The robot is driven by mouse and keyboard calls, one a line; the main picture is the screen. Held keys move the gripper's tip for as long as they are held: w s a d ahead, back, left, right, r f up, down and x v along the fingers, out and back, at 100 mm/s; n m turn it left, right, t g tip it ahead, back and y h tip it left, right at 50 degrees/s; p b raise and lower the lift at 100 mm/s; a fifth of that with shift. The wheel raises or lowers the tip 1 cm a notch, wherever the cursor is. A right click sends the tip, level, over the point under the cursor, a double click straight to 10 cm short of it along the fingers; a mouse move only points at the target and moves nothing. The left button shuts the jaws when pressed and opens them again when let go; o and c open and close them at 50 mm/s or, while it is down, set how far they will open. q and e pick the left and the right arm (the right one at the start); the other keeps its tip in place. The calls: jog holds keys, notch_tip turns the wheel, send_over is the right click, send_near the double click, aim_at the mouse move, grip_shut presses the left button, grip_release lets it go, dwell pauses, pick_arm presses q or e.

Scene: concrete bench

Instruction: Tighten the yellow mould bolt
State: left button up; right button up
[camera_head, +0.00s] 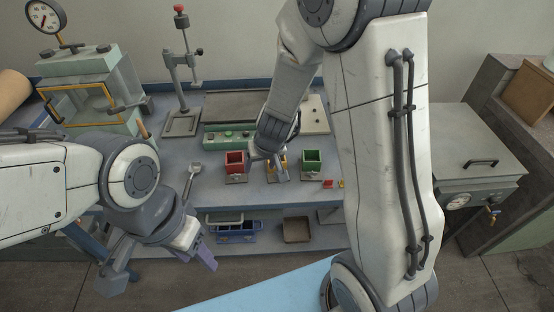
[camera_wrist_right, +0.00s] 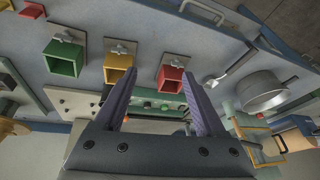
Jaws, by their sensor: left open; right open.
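The yellow mould (camera_head: 283,160) stands between the red mould (camera_head: 235,161) and the green mould (camera_head: 312,161) on the bench. In the head view my right gripper (camera_head: 268,168) partly covers it. The right wrist view shows the yellow mould (camera_wrist_right: 117,68) and its silvery wing-shaped bolt (camera_wrist_right: 120,48). There my right gripper (camera_wrist_right: 157,76) is open and empty; its left fingertip overlaps the yellow mould's edge, and the red mould (camera_wrist_right: 170,80) shows between the fingers. I cannot tell whether it touches anything. My left gripper (camera_head: 208,260) is open, in front of the bench, away from the moulds.
A press with a gauge (camera_head: 90,100) stands at the back left, and a stand with a red knob (camera_head: 180,70) behind the moulds. A metal scoop (camera_head: 194,169) lies left of the red mould. A lidded grey box (camera_head: 470,150) is on the right. A blue crate (camera_head: 232,228) sits below.

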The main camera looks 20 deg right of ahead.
jog(key=shift+m+h, duration=0.8)
jog(key=shift+h, duration=0.1)
jog(key=w+d+f+b, duration=0.1)
jog(key=d+f+b, duration=0.1)
jog(key=f, duration=0.1)
jog(key=w+d+f+b, duration=0.2)
jog(key=d+f, duration=0.1)
jog(key=f, duration=0.1)
jog(key=w+d+f+b, duration=0.2)
jog(key=f, duration=0.2)
jog(key=shift+d, duration=0.15)
jog(key=shift+w+f, duration=0.3)
jog(key=shift+f, duration=0.35)
